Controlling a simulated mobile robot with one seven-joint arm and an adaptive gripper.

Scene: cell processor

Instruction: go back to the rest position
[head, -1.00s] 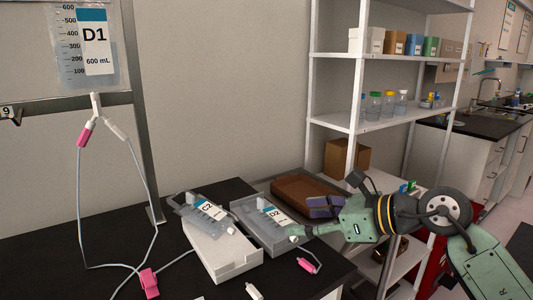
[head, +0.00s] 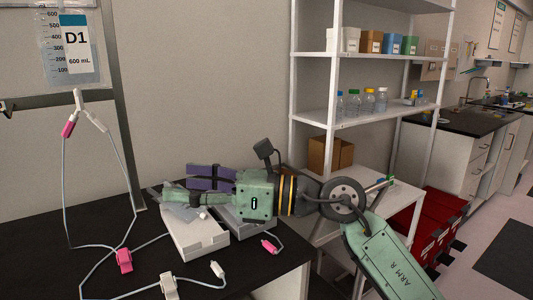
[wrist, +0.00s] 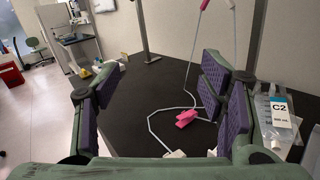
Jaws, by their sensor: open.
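My gripper (head: 188,184) is open and empty, reaching left above the trays on the black bench in the head view. In the wrist view, my gripper (wrist: 152,100) shows its two purple-padded fingers wide apart, with bench top and a pink clamp (wrist: 186,118) beyond them. A clear bag labelled C2 (wrist: 280,112) lies to the right of the fingers. In the head view the white tray (head: 200,240) sits below my gripper, and its bag is mostly hidden behind the fingers. A grey tray (head: 262,226) is partly hidden by my wrist.
A bag labelled D1 (head: 77,45) hangs from a stand (head: 120,120) at the left, with tubing and a pink clamp (head: 124,260) on the bench (head: 60,235). A white shelf rack (head: 300,115) stands behind my arm. Red bins (head: 425,230) are at the right.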

